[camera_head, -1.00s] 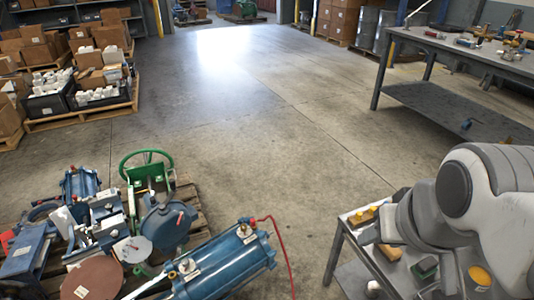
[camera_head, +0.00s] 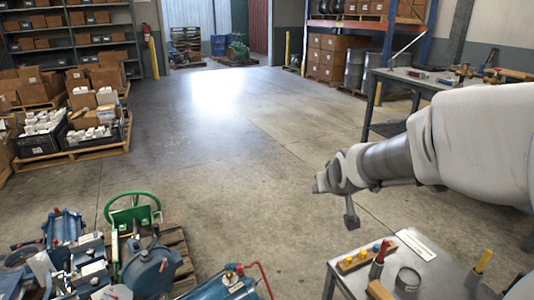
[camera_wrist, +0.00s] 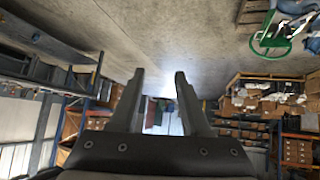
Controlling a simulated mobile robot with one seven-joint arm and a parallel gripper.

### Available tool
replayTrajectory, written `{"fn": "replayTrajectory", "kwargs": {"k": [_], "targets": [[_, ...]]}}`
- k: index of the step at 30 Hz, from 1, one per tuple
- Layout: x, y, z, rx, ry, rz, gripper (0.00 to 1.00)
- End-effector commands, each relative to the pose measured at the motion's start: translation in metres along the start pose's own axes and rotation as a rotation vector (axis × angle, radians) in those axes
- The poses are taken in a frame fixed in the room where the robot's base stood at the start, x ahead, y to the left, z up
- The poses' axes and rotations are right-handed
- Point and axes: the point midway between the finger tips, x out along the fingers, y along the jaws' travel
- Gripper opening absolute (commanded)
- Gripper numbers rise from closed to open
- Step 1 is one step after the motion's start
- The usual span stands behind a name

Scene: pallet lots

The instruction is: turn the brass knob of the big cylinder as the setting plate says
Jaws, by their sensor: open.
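A big blue cylinder (camera_head: 222,289) lies at the bottom edge of the head view, cut off by the frame. A small brass-coloured fitting (camera_head: 239,269) and a red part sit on its top end; I cannot tell whether the fitting is the knob. No setting plate can be read. My gripper (camera_wrist: 160,75) is open and empty in the wrist view, with two dark fingers apart. In the head view my arm reaches left above the floor, well to the right of and above the cylinder, touching nothing there.
A green handwheel (camera_head: 133,210) and blue machines stand on a pallet at lower left. Boxes and shelves are at the back. The middle floor is clear.

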Motion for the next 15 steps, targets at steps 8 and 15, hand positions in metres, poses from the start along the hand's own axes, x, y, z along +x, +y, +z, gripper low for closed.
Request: {"fn": "replayTrajectory", "kwargs": {"k": [8, 15], "targets": [[0.095, -0.021, -0.017, -0.053, 0.110, -0.028, 0.46], [0.171, -0.045, -0.013, -0.098, 0.210, -0.065, 0.46]]}}
